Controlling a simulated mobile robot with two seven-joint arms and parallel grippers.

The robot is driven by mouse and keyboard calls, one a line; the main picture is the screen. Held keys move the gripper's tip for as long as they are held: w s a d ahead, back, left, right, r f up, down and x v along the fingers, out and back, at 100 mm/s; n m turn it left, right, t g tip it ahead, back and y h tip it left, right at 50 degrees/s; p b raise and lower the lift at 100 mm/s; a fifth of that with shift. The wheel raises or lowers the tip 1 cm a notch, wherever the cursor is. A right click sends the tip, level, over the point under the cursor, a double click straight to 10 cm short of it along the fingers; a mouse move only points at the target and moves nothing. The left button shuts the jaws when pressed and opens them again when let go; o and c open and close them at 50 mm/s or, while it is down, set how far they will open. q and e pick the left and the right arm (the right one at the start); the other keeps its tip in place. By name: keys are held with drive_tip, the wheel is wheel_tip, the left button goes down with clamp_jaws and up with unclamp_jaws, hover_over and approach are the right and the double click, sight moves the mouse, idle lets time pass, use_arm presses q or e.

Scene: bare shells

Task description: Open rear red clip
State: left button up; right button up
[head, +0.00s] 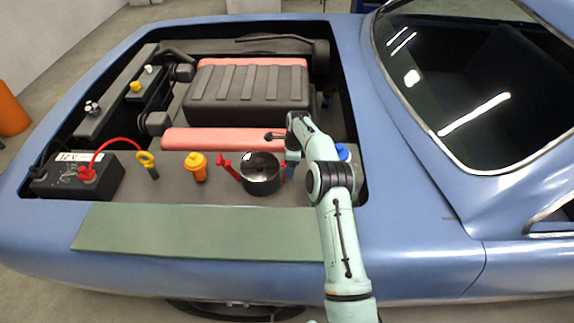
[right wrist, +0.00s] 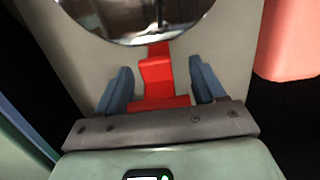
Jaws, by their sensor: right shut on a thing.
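A round dark canister (head: 260,180) with a shiny lid stands in the engine bay. One red clip (head: 228,167) sticks out at its left side, angled up. The rear red clip is on the canister's windshield side, mostly hidden by my right gripper (head: 290,168) in the head view. In the right wrist view this red clip (right wrist: 158,82) stands between the blue fingers of my right gripper (right wrist: 160,84), directly below the shiny lid (right wrist: 140,18). The gripper is shut on it. Whether the clip's latch has moved is unclear. My left gripper is not in view.
A pink-red bar (head: 220,139) lies behind the canister, and a ribbed engine cover (head: 245,90) is farther back. An orange cap (head: 197,166), a yellow dipstick handle (head: 147,161) and a battery (head: 75,178) stand to the left. A blue cap (head: 342,151) is just right of my arm.

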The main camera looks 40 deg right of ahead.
drive_tip(key=shift+s+d+f, duration=0.15)
drive_tip(key=shift+s, duration=0.05)
idle(0.7)
drive_tip(key=o, duration=1.5)
drive_tip(key=shift+c, duration=0.2)
drive_tip(key=shift+w+r, duration=0.1)
drive_tip(key=shift+r, duration=0.15)
wheel_tip(320, 180, up, 13)
drive_tip(key=s+d, duration=0.1)
drive_tip(key=shift+s+d+f, duration=0.1)
drive_tip(key=shift+c, duration=0.3)
